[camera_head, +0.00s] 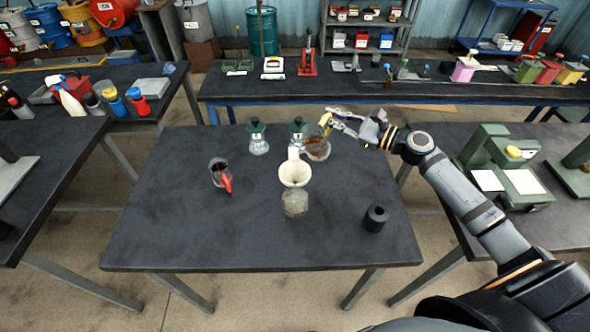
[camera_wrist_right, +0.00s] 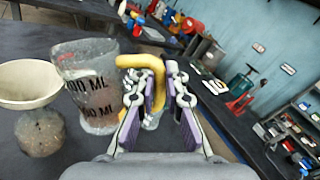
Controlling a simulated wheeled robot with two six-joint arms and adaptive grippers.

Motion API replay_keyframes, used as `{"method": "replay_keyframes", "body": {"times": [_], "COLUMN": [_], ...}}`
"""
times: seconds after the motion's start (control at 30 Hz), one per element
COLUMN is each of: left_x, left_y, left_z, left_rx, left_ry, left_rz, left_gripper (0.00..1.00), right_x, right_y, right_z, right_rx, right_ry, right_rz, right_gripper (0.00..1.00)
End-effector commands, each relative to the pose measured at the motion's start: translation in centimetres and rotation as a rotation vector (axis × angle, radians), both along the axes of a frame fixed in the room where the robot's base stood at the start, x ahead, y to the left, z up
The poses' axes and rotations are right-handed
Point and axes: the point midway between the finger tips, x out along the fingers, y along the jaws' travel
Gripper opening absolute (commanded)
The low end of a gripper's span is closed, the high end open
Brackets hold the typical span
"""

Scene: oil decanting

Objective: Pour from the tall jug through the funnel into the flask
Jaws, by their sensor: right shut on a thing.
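The tall jug (camera_head: 316,147) is clear with a yellow handle and brownish liquid inside. It also shows in the right wrist view (camera_wrist_right: 92,88) with black "ML" marks on its wall. My right gripper (camera_head: 330,121) is shut on the yellow handle; its fingers (camera_wrist_right: 158,85) close around it. The jug is just behind and right of the cream funnel (camera_head: 294,174); its exact tilt is hard to tell. The funnel sits in the mouth of a clear flask (camera_head: 295,204), also in the right wrist view (camera_wrist_right: 40,132). No stream of liquid shows. My left gripper is out of view.
A dark jug with a red handle (camera_head: 219,172) stands left on the dark table (camera_head: 165,220). Two green-topped glass vessels (camera_head: 258,140) (camera_head: 297,130) stand behind the funnel. A black cylinder (camera_head: 376,218) stands front right. The table's front left is clear.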

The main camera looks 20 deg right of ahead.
Motion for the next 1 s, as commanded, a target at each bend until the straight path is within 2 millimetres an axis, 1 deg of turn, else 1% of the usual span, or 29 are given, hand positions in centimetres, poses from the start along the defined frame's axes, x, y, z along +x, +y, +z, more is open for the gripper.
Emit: {"method": "replay_keyframes", "body": {"times": [0.27,0.47,0.5,0.6,0.8,0.93,1.0], "left_x": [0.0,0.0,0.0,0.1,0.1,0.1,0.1], "left_y": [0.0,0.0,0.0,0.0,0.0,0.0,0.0], "left_z": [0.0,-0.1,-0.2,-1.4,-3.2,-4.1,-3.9], "left_rx": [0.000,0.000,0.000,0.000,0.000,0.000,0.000], "left_ry": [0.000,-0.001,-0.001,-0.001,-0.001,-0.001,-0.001], "left_rz": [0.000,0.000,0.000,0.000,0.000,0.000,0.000], "left_gripper": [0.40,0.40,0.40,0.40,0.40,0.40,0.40], "right_x": [0.0,0.4,0.6,0.7,1.2,1.4,1.7], "right_y": [0.0,-0.5,-0.8,-1.0,-1.5,-1.9,-2.2], "right_z": [0.1,-0.7,-1.0,-2.9,-6.1,-7.8,-8.2], "right_rx": [0.000,0.044,0.067,0.093,0.160,0.197,0.239], "right_ry": [-0.001,0.031,0.046,0.066,0.115,0.144,0.173], "right_rz": [0.000,-0.001,-0.001,0.001,0.003,0.004,0.004], "right_gripper": [0.00,0.00,0.00,0.00,0.00,0.00,0.00]}}
